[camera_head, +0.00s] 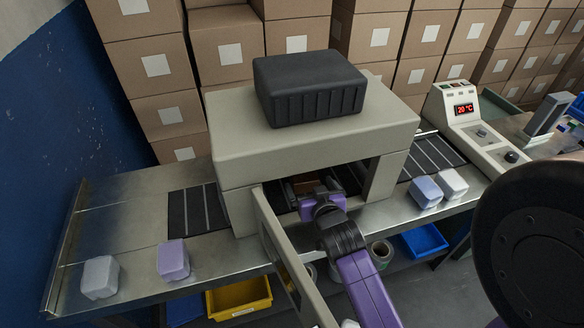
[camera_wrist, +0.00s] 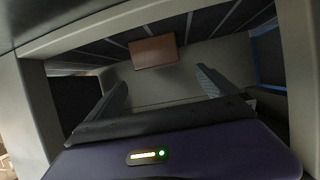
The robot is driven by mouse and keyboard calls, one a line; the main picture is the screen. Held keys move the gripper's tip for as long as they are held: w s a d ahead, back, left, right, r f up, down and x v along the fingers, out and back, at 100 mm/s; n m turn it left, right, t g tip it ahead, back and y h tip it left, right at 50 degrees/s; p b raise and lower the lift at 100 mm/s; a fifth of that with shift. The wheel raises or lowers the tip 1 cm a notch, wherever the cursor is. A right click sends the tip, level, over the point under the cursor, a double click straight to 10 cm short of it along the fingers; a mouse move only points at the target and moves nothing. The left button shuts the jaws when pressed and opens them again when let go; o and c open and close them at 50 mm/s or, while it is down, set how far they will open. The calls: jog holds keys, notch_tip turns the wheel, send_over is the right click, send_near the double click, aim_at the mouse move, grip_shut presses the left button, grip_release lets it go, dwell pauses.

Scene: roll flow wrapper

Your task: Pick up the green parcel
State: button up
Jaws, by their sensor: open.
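I see no green parcel in either view. A brown-orange block (camera_wrist: 154,51) lies inside the wrapper machine (camera_head: 310,140), beyond my fingers, and a brown patch shows inside the opening in the head view. My gripper (camera_wrist: 161,78) is open, with its two fingers apart and nothing between them. In the head view my purple arm reaches through the machine's front opening, and the gripper is partly hidden in the shadow there. The block is apart from the fingers.
The machine's door (camera_head: 285,255) hangs open left of my arm. A white parcel (camera_head: 100,277) and a purple one (camera_head: 173,260) stand on the left bench; a bluish one (camera_head: 425,192) and a white one (camera_head: 453,184) stand right. A black box (camera_head: 310,85) sits on top.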

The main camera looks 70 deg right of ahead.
aim_at(305, 177)
jog(key=x, duration=0.2)
jog(key=shift+w+d, duration=0.2)
jog(key=shift+d, duration=0.2)
jog(key=shift+f+p+x, duration=0.25)
jog(key=shift+p+x, duration=0.05)
jog(key=shift+x, duration=1.1)
jog(key=shift+f+p+x, duration=0.25)
jog(key=shift+x, duration=1.2)
jog(key=shift+s+a, duration=0.15)
jog(key=shift+s, duration=0.1)
jog(key=c, duration=1.6)
jog(key=shift+r, duration=0.1)
jog(key=shift+c, duration=0.4)
jog(key=shift+r, duration=0.1)
